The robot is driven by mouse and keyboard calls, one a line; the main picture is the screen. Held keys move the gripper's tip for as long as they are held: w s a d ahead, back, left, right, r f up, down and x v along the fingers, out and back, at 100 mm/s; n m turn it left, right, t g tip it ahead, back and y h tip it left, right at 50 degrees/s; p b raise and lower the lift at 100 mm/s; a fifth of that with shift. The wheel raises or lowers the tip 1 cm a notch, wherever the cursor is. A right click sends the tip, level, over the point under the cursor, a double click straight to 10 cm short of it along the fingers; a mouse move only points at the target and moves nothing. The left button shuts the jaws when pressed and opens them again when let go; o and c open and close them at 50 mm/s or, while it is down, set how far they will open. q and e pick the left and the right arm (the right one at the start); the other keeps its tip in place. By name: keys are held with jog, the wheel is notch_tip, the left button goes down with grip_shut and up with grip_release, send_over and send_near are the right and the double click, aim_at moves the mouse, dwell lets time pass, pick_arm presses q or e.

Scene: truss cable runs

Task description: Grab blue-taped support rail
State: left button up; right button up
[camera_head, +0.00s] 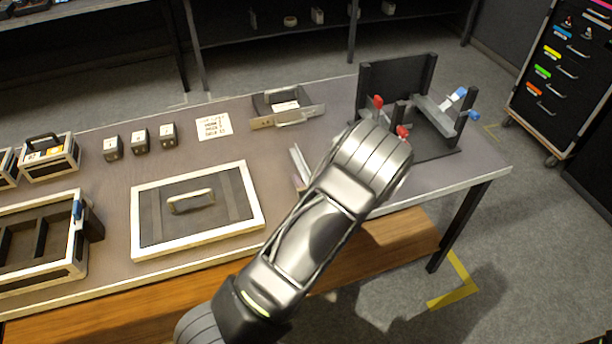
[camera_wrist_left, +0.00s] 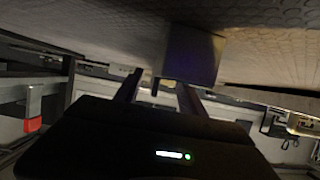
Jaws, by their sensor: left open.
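A grey rail (camera_head: 436,117) lies in the dark fixture (camera_head: 400,80) at the right end of the table. Blue pieces (camera_head: 473,115) show at its right end; I cannot tell whether they are tape or clamp handles. My left arm reaches over the table to the fixture's front left, and in the head view its wrist hides the gripper fingers. In the wrist view the left gripper (camera_wrist_left: 158,90) is open, its two fingers apart with nothing clearly between them. A dark bluish block (camera_wrist_left: 195,55) stands just beyond the fingers. My right gripper is not in view.
Red handles (camera_head: 378,102) stand at the fixture's left side. A short metal strip (camera_head: 299,166) lies left of my wrist. A grey tray (camera_head: 288,107), a framed panel with handle (camera_head: 197,207) and small blocks (camera_head: 139,141) occupy the table. A drawer cabinet (camera_head: 560,75) stands at right.

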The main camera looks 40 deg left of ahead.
pick_arm(q)
jog(key=shift+c, duration=0.4)
grip_shut()
dwell(0.5)
jog(key=shift+w, duration=0.1)
